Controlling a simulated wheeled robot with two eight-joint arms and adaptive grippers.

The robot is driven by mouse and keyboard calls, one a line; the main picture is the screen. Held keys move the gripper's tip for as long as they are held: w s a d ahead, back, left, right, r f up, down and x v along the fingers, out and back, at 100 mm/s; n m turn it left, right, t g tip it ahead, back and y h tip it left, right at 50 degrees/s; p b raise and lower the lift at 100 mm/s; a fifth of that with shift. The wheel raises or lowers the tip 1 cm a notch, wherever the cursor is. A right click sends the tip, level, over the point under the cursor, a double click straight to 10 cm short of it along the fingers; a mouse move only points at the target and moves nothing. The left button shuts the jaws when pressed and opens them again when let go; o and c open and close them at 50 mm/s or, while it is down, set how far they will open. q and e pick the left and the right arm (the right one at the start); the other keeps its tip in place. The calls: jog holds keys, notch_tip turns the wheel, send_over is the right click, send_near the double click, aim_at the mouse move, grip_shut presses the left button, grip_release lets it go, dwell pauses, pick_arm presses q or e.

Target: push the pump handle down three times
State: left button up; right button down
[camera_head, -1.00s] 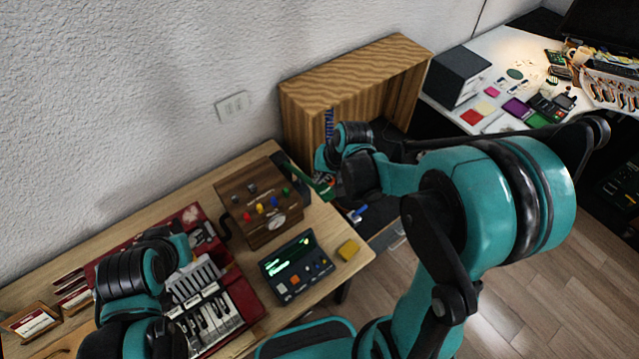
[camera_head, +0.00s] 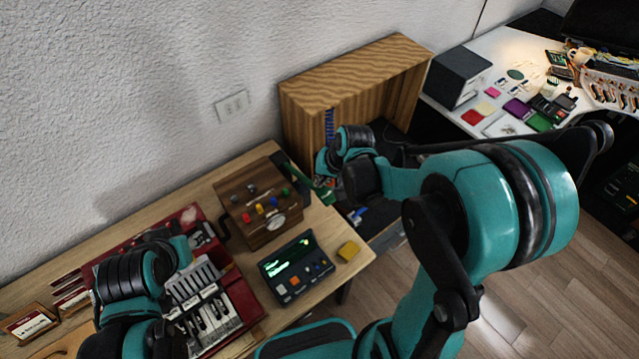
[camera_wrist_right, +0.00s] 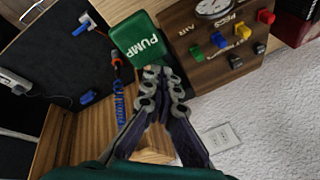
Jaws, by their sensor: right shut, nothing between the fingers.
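The green pump handle (camera_wrist_right: 138,38), marked PUMP, is at the top of the right wrist view, beside the wooden box. In the head view a green strip of it (camera_head: 325,194) shows beside my right wrist. My right gripper (camera_wrist_right: 165,74) is shut with nothing between its fingers. Its tips are close to the handle's lower edge; I cannot tell whether they touch. In the head view the right gripper (camera_head: 322,164) is partly hidden by its own wrist. My left arm is over the red piano model (camera_head: 240,298) in the head view; its fingers are not clear.
The wooden control box (camera_head: 235,190) with coloured knobs and a gauge stands left of the handle. An open wooden cabinet (camera_head: 350,72) stands behind. A blue coil (camera_wrist_right: 120,106) hangs near the gripper.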

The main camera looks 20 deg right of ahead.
aim_at(325, 191)
jog(key=shift+s+d+f+b, duration=0.1)
jog(key=shift+s+f+b, duration=0.2)
jog(key=shift+f+b, duration=0.3)
jog(key=shift+s+d+f+b, duration=0.1)
jog(key=shift+s+f+b, duration=0.15)
jog(key=shift+f+b, duration=0.35)
jog(key=shift+s+d+f+b, duration=0.1)
jog(key=shift+s+f+b, duration=0.3)
jog(key=shift+f, duration=0.35)
dwell(1.5)
jog(key=shift+w+r, duration=0.1)
dwell(0.5)
jog(key=shift+w+a+r+p, duration=0.15)
jog(key=shift+w+r+p, duration=0.3)
jog(key=shift+r+p, duration=0.45)
jog(key=shift+w+a+r+p, duration=0.2)
jog(key=shift+w+r+p, duration=0.3)
jog(key=shift+r, duration=0.65)
jog(key=shift+w+a+r+p, duration=0.15)
jog(key=shift+w+r+p, duration=0.25)
jog(key=shift+r+p, duration=0.5)
jog(key=shift+r, duration=0.15)
jog(key=r+p, duration=0.1)
jog(key=w+r+p, duration=0.1)
jog(key=r, duration=0.1)
jog(key=w+r+p, duration=0.1)
jog(key=shift+a+r, duration=0.25)
jog(key=shift+a, duration=0.1)
